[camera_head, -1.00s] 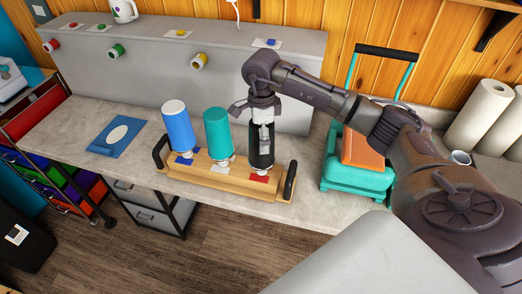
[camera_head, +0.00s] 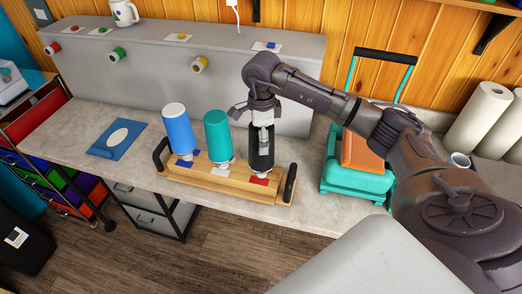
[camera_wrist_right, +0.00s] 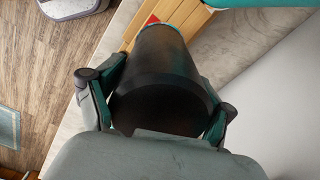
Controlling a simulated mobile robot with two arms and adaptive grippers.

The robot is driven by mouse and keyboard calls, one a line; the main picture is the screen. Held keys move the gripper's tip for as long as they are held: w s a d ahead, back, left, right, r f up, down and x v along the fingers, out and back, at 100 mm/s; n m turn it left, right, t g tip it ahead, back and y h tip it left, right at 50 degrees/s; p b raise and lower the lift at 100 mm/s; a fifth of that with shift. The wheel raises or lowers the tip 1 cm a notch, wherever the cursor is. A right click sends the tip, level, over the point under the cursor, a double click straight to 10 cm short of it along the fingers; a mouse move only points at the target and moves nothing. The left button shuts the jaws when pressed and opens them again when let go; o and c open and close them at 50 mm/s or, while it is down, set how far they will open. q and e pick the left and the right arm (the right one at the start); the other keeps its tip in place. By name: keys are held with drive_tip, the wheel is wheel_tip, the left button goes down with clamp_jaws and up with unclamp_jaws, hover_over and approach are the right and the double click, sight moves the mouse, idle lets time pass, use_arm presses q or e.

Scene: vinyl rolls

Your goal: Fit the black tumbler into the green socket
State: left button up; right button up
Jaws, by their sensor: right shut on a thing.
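The black tumbler (camera_head: 262,159) stands at the right end of a wooden caddy (camera_head: 222,187), by a red label. It also shows large in the right wrist view (camera_wrist_right: 160,75). My right gripper (camera_head: 263,128) reaches down from above and is shut on its upper part, one finger on each side. The green socket (camera_head: 115,53) is a round green-rimmed opening on the face of the grey panel, up and left of the caddy. It looks empty. Whether the black tumbler touches the caddy is hard to tell. My left gripper is not in view.
A blue tumbler (camera_head: 177,127) and a teal tumbler (camera_head: 217,136) stand beside the black one. The grey panel (camera_head: 150,85) also carries red (camera_head: 54,48) and yellow (camera_head: 200,64) sockets. A teal cart (camera_head: 357,181) stands right. A blue mat (camera_head: 117,138) lies left.

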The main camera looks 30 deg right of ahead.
drive_tip(key=shift+s+f, duration=0.15)
drive_tip(key=shift+r, duration=0.2)
drive_tip(key=shift+c, duration=0.6)
drive_tip(key=shift+r+p, duration=0.45)
drive_tip(key=shift+p, duration=0.05)
drive_tip(key=c, duration=0.5)
drive_tip(key=shift+w+r+p, duration=0.2)
drive_tip(key=shift+r+p, duration=1.45)
drive_tip(key=shift+r, duration=1.45)
drive_tip(key=o, duration=1.1)
drive_tip(key=shift+c, duration=0.2)
drive_tip(key=c, duration=1.2)
drive_tip(key=shift+c, duration=0.2)
